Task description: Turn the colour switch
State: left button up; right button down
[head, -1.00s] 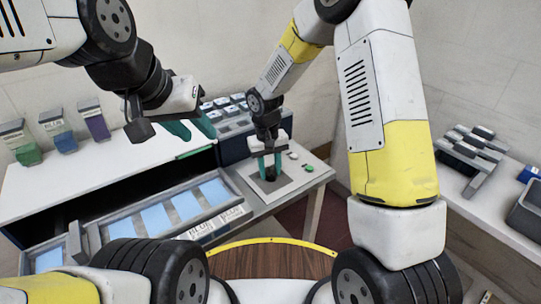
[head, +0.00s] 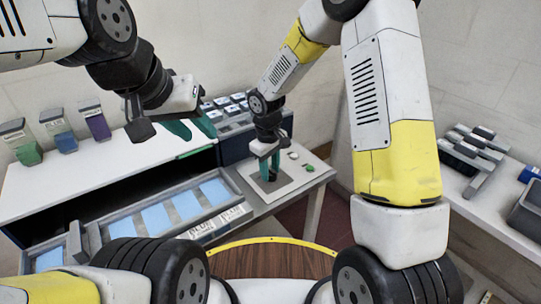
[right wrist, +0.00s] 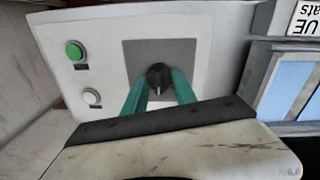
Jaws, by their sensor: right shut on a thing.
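The colour switch (right wrist: 158,76) is a black rotary knob with a pale pointer mark, on a dark grey square plate (right wrist: 183,49) in the right wrist view. My right gripper (right wrist: 160,88) has its green fingers on both sides of the knob and is shut on it. In the head view the right gripper (head: 269,168) points down at the panel (head: 297,185), and the fingers partly hide the knob. My left gripper (head: 190,128) is empty, its green fingers apart, above the white top of the tunnel cabinet.
A green button (right wrist: 75,51) and a white button (right wrist: 91,96) sit beside the switch plate. A tray (head: 160,219) with blue cards lies left of the panel. Green, blue and purple containers (head: 65,142) stand on the cabinet (head: 110,165). A side table (head: 478,190) is at right.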

jog(key=c, duration=1)
grip_release()
jog(key=shift+r, duration=0.15)
notch_tip(320, 180, up, 8)
jog(key=shift+s+a+f, duration=0.1)
jog(key=shift+s+f, duration=0.05)
jog(key=shift+f, duration=0.05)
jog(key=s+d+r+m+t+y, duration=0.1)
jog(key=s+d+r+m+t, duration=0.15)
jog(key=s+d+r, duration=0.45)
jog(key=s+d+r+m+t+y, duration=0.1)
jog(key=s+d+r+m, duration=0.3)
jog(key=r, duration=0.6)
jog(key=s+d+r+m+t, duration=0.2)
jog(key=s+d, duration=0.2)
jog(key=s, duration=0.4)
jog(key=shift+s+r+y, duration=0.15)
jog(key=shift+s+y, duration=0.15)
